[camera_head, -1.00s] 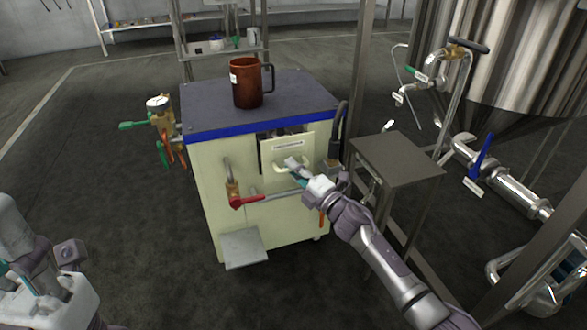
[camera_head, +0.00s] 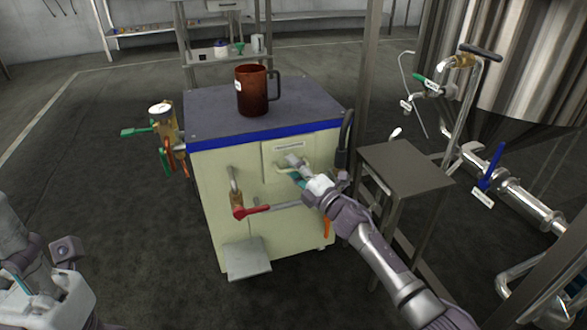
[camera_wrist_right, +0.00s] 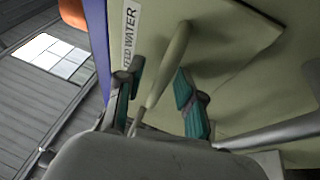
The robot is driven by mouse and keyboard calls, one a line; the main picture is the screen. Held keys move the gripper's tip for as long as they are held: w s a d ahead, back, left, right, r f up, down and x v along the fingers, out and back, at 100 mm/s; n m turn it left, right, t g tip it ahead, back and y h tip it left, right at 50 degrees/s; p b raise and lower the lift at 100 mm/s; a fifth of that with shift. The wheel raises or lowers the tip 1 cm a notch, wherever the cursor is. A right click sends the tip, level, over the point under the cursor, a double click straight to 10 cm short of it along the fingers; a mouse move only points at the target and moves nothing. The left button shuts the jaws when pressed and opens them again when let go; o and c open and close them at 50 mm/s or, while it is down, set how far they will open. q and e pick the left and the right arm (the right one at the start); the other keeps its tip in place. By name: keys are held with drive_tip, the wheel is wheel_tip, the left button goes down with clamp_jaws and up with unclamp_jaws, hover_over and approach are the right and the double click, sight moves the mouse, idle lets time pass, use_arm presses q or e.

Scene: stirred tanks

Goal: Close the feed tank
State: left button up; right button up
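The feed tank (camera_head: 222,175) is a cream cabinet with a dark top and a blue edge band. Its front panel (camera_head: 268,163) sits about flush, with no dark gap above it in the head view. In the right wrist view a label reading "FEED WATER" (camera_wrist_right: 131,38) is beside the pale bar handle (camera_wrist_right: 168,65). My right gripper (camera_head: 297,172) is at the handle. Its teal fingers (camera_wrist_right: 160,95) are apart, one on each side of the bar, without clearly clamping it. My left gripper (camera_head: 30,285) is at the lower left, partly cut off; its opening is unclear.
A brown mug (camera_head: 252,92) stands on the tank top. A red-handled valve (camera_head: 240,211) and a pipe are on the front below the panel. A metal stand (camera_head: 405,165) is close on the right. A step plate (camera_head: 247,258) juts out low. Floor at left is clear.

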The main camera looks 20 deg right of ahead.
drive_tip(key=shift+s+d+f, duration=0.1)
drive_tip(key=shift+s+d, duration=0.05)
drive_tip(key=shift+s, duration=0.1)
drive_tip(key=v, duration=1.1)
drive_tip(key=shift+s, duration=0.25)
drive_tip(key=shift+d, duration=0.1)
